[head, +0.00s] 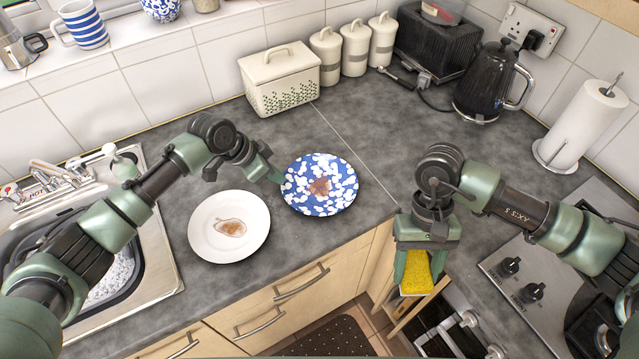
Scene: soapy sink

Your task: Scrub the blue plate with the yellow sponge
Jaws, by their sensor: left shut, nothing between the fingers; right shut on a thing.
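The blue plate (335,199), speckled blue and white with a reddish-brown stain in its middle, lies flat on the grey worktop. My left gripper (277,176) is shut and empty, its tips at the plate's left rim; I cannot tell whether they touch it. My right gripper (413,284) points down and is shut on the yellow sponge (416,270). It holds the sponge to the right of and nearer than the plate, over the worktop's front edge and the open area below. The fingers partly hide the sponge.
A white plate (203,241) with a brown stain lies left of the blue plate. The sink (163,270) is at the left, the hob (500,285) at the right. A bread bin (281,82), canisters (355,50), kettle (487,84) and paper roll (583,125) stand behind.

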